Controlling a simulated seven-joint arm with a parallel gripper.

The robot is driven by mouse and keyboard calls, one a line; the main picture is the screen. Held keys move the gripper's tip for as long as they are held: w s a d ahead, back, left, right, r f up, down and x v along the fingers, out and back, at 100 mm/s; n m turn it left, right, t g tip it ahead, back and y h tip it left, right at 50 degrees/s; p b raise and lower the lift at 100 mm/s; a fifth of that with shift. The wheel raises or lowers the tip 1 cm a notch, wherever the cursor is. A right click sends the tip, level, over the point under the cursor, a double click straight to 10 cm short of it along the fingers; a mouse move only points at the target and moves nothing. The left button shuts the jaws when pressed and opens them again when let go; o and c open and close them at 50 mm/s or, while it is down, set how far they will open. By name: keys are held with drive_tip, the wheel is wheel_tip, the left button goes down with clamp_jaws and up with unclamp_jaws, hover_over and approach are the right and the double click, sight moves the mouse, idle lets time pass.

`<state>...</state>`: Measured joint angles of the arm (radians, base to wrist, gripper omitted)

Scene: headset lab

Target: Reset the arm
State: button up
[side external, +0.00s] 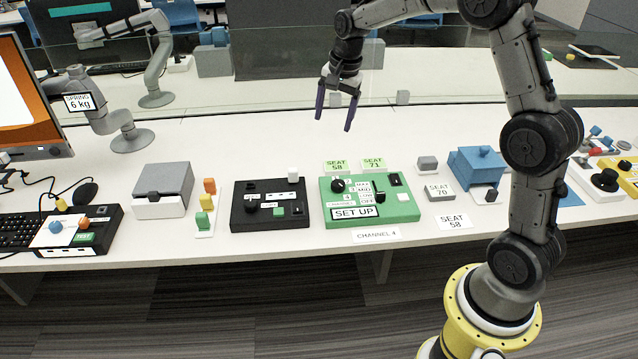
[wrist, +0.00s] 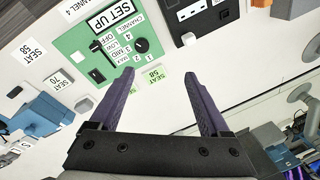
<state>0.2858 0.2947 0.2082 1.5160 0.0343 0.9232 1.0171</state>
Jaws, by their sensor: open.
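My gripper (side external: 337,104) is open and empty. It hangs in the air above the back part of the white table, behind the green SET UP panel (side external: 402,204). In the wrist view, its two purple fingers (wrist: 163,92) are spread apart with nothing between them. The green panel with its black knob also shows there (wrist: 108,48), beyond the fingertips. My arm is raised and bent over the right side of the table.
A black panel (side external: 241,217), a grey box (side external: 162,206) and a blue box (side external: 477,170) stand along the table (side external: 290,150). A monitor (side external: 22,105) and keyboard are at left. Another grey arm (side external: 130,137) stands at the back left.

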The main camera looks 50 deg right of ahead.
drive_tip(key=s+a+r+n+t, duration=0.3)
drive_tip(key=s+a+r+n, duration=0.2)
drive_tip(key=s+a+r, duration=0.7)
drive_tip(key=s+f+n, duration=0.2)
drive_tip(key=s+n, duration=0.3)
drive_tip(key=s, duration=0.4)
drive_tip(key=s+a+f+n, duration=0.1)
drive_tip(key=s+f+n, duration=0.2)
drive_tip(key=s, duration=0.6)
drive_tip(key=shift+s+f+n, duration=0.2)
drive_tip(key=shift+f+n, duration=0.15)
drive_tip(key=shift+n, duration=0.75)
